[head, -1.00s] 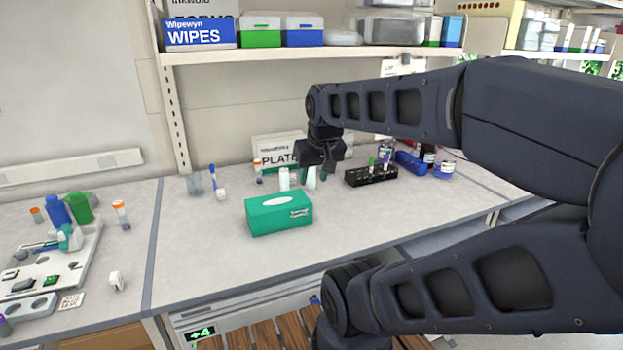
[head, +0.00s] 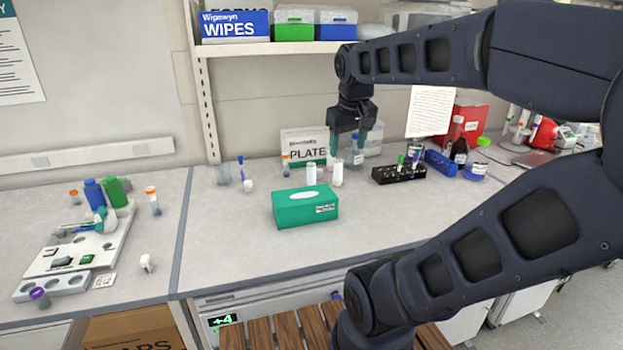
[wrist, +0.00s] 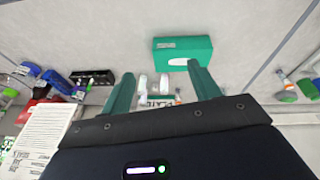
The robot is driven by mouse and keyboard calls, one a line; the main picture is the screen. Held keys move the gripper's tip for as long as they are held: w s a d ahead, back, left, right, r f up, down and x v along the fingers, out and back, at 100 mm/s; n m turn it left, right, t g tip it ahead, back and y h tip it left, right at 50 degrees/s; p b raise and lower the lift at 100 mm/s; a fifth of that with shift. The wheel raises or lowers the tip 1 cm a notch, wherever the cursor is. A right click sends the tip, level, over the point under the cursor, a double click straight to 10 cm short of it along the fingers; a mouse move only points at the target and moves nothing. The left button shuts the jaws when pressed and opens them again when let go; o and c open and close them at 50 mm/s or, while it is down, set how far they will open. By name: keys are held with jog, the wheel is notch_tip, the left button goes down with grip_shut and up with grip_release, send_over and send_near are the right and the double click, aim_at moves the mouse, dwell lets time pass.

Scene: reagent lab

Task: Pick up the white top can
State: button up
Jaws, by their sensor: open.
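Two small white cylindrical containers stand upright side by side on the counter, behind the green tissue box. The left one (head: 311,174) and the right one (head: 337,174) look alike at this size, and I cannot tell which is the white top can. In the wrist view they show between the fingers, the right one (wrist: 142,84) on the left and the left one (wrist: 164,84) on the right. My gripper (head: 348,148) is open and empty, its green fingers pointing down. It hangs above the right container, apart from it.
The green tissue box (head: 305,208) lies in front of the containers. A PLATE box (head: 304,145) and a lidded bottle (head: 355,158) stand behind. A black tube rack (head: 399,175) is to the right. The counter left of the tissue box is mostly clear.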

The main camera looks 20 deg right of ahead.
jog(key=w+d+n+g+h, duration=0.35)
jog(key=w+d, duration=0.25)
jog(key=w, duration=0.5)
jog(key=n+h, duration=1.2)
jog(key=h, duration=0.2)
send_over(315, 177)
jog(key=w+a, duration=0.2)
jog(key=shift+g, duration=0.45)
jog(key=f, duration=2.4)
jog(key=shift+s+a, duration=0.15)
jog(key=shift+a, duration=0.05)
jog(key=shift+f, duration=1.5)
notch_tip(315, 177, down, 3)
jog(key=shift+f, duration=0.2)
jog(key=shift+d+f, duration=0.2)
jog(key=shift+d, duration=0.3)
jog(key=shift+d+f, duration=0.15)
jog(key=shift+d, duration=0.35)
jog(key=shift+s+d, duration=0.1)
jog(key=shift+d, duration=0.4)
jog(key=c, duration=1.1)
jog(key=shift+c, duration=0.2)
